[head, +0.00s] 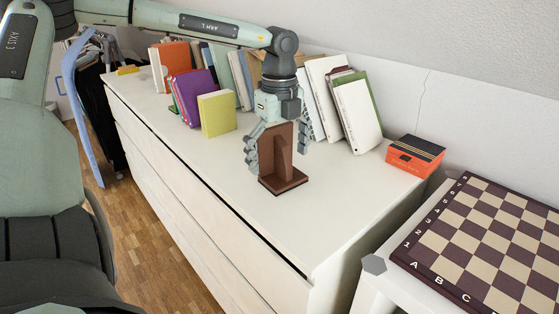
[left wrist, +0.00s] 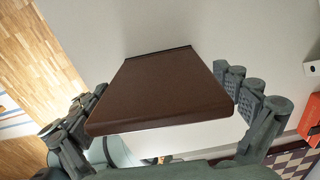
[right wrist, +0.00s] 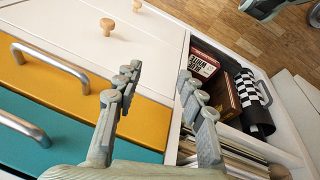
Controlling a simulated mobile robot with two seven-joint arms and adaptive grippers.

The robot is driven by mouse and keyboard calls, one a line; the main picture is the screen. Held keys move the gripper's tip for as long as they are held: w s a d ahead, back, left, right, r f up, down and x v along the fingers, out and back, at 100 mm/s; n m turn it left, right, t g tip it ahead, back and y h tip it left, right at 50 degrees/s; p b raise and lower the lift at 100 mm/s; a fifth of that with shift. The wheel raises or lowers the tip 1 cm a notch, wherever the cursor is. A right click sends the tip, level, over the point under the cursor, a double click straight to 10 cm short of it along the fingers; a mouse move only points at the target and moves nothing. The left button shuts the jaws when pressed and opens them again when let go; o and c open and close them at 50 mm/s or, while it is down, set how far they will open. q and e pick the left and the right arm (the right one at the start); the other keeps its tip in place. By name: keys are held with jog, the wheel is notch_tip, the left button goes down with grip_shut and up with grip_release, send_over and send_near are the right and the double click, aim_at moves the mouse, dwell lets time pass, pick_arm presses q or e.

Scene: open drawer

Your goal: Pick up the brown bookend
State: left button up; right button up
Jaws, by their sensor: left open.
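The brown bookend (head: 285,180) stands upright on the white dresser top near its front edge, with its base plate flat on the surface. My left gripper (head: 278,146) points down over it from above, with one finger on each side of the upright plate. In the left wrist view the bookend (left wrist: 160,88) lies between the spread fingers, with a small gap visible at the right finger; contact on the left is unclear. My right gripper (right wrist: 157,76) is open and empty, away from the bookend, above orange and teal drawers.
Several books stand behind on the dresser (head: 250,225), including a yellow-green book (head: 217,113) and a white book (head: 357,115). An orange-and-black box (head: 415,156) sits at the right end. A chessboard (head: 485,235) lies further right. An open drawer (right wrist: 270,135) holds books.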

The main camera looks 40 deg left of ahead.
pick_arm(q)
jog(key=c, duration=1.7)
jog(key=shift+r, duration=0.1)
jog(key=shift+c, duration=1)
